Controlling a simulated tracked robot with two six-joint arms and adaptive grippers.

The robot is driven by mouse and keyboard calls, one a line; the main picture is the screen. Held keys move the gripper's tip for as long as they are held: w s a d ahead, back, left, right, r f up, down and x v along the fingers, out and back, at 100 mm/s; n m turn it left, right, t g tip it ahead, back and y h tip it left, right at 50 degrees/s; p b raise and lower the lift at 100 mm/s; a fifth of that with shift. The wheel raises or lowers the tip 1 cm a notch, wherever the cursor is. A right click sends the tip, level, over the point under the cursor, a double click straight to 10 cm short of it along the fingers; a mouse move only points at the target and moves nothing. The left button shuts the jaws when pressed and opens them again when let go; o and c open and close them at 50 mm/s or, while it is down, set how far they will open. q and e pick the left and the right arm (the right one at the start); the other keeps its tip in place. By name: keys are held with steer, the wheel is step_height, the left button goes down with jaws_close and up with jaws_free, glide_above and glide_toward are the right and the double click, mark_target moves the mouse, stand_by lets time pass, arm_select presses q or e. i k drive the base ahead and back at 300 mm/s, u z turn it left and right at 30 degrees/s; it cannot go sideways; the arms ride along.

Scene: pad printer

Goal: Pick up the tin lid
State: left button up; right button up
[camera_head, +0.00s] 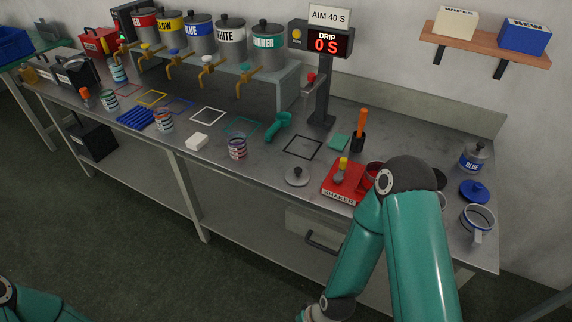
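A round grey metal lid (296,179) with a dark knob lies flat on the workbench, left of the red shaker (343,186) and close to the front edge. No gripper is near it. My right arm comes in from the lower right, bends at a dark elbow and runs down to the bottom edge, where its wrist is cut off. Its gripper is out of frame. Only a piece of my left arm shows in the lower left corner, and its gripper is out of frame too. A blue lid (475,191) lies at the right end of the bench.
A striped tin (237,149) and a white block (197,142) stand left of the grey lid. A black square outline (302,148) lies behind it. The drip display post (323,100) rises further back. My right arm hides part of the bench's right side.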

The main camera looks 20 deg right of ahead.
mark_target(296, 176)
steer(key=z, duration=0.1)
steer(key=i, duration=0.6)
steer(key=z, duration=0.75)
